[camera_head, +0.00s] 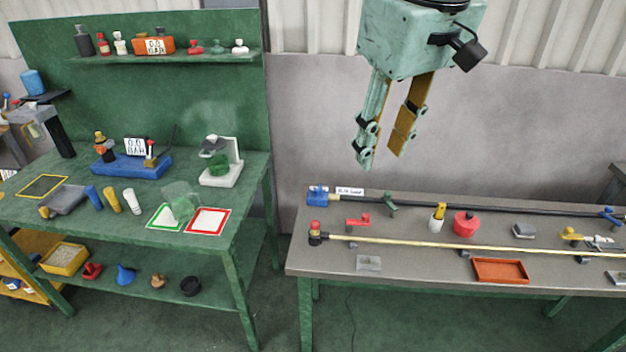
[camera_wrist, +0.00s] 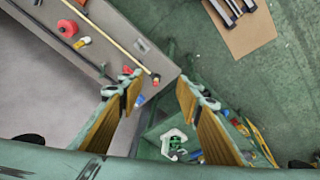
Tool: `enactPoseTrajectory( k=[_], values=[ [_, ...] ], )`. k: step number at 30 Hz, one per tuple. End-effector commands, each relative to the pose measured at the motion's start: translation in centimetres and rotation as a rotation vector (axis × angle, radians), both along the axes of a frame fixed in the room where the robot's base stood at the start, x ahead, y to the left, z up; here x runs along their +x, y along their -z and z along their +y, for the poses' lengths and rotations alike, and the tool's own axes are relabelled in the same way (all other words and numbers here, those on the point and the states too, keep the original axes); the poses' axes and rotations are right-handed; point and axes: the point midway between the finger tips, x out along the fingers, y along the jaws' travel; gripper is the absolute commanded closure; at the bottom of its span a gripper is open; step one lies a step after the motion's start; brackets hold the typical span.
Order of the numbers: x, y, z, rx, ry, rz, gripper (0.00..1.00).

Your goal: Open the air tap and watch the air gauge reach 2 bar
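My gripper (camera_head: 381,156) hangs above the gap between the benches and the back edge of the grey table. Its two fingers are apart with nothing between them; they also show apart in the wrist view (camera_wrist: 158,90). I cannot tell for certain which part is the air tap. My gripper touches none of these.
The grey table (camera_head: 420,263) holds a black line (camera_head: 450,206), a yellow rod (camera_head: 410,242) with a red-topped end, a red pot (camera_head: 466,224) and an orange tray (camera_head: 501,271). The green bench (camera_head: 258,165) holds a white stand (camera_head: 222,175), bottles and framed mats. Floor between them is clear.

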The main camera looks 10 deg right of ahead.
Motion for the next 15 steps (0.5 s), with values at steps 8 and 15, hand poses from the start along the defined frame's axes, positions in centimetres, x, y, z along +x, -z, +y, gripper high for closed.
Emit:
enactPoseTrajectory(
  k=[8,15],
  values=[
    [5.6,-0.1,0.0,-0.020,-0.082,0.026,0.68],
    [10.2,0.4,0.0,-0.036,-0.152,0.044,0.68]
  ],
)
